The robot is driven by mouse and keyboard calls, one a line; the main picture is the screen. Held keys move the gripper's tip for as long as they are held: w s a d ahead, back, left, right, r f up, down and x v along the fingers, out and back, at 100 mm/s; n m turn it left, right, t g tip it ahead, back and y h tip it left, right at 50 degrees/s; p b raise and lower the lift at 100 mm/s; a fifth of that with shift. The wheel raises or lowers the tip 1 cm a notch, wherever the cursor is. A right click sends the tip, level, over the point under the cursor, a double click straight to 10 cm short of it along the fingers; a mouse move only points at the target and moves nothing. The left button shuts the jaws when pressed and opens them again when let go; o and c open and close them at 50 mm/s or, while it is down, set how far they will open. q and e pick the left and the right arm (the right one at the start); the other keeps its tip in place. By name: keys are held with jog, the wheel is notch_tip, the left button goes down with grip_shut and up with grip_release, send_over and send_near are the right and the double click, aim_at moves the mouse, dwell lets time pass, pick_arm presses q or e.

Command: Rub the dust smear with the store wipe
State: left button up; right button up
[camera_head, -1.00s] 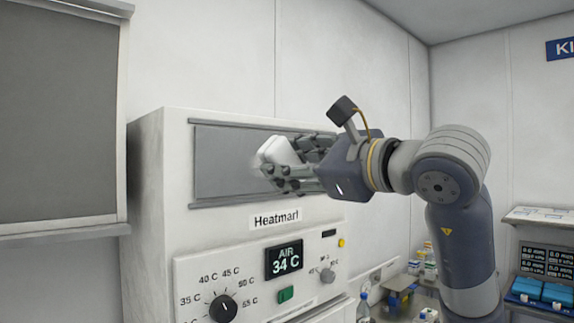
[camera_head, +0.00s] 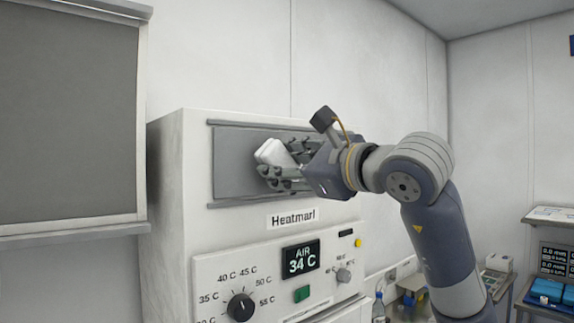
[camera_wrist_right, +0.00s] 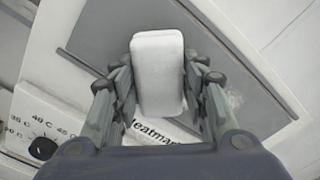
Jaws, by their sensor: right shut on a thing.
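The store wipe (camera_head: 272,152) is a white, rounded block. My right gripper (camera_head: 273,172) is shut on it, and the wrist view shows the wipe (camera_wrist_right: 158,75) between the fingers on both sides. The wipe is in front of the grey recessed panel (camera_head: 232,165) on the upper front of the white cabinet; I cannot tell whether it touches the panel. The dust smear is not clearly visible; a faint pale patch (camera_wrist_right: 236,98) shows on the panel right of the fingers in the wrist view. The wipe and gripper hide part of the panel. My left gripper is not in view.
The white cabinet (camera_head: 170,200) has a "Heatmart" label (camera_head: 293,217), a display reading 34 C (camera_head: 300,258), a black dial (camera_head: 240,307) and a green button (camera_head: 302,294) below the panel. A grey screen (camera_head: 65,110) is at left. Bottles and blue boxes stand lower right.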

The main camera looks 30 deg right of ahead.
jog(key=shift+w, duration=0.9)
dwell(0.3)
